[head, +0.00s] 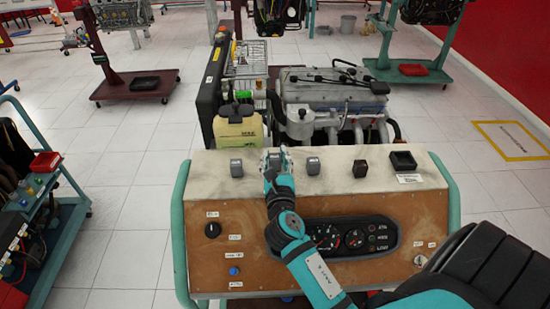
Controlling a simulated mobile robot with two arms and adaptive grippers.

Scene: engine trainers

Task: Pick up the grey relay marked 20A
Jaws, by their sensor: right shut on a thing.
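My right gripper (274,161) is shut on a small grey relay at the top panel of the engine trainer (335,178). The fingers hide most of the held relay, and its marking cannot be read. One grey relay (236,168) stands on the panel to the left of the gripper, and another grey relay (313,166) stands to its right. A black relay (360,168) stands further right. The markings on these are too small to read. I cannot tell whether the held relay touches the panel. My left gripper is not in view.
A black square tray (403,161) sits at the panel's right end. Behind the panel are an engine (335,100) and a yellowish tank (238,130). Gauges (350,238) and knobs fill the brown front. A teal cart (45,215) stands left. White floor lies between.

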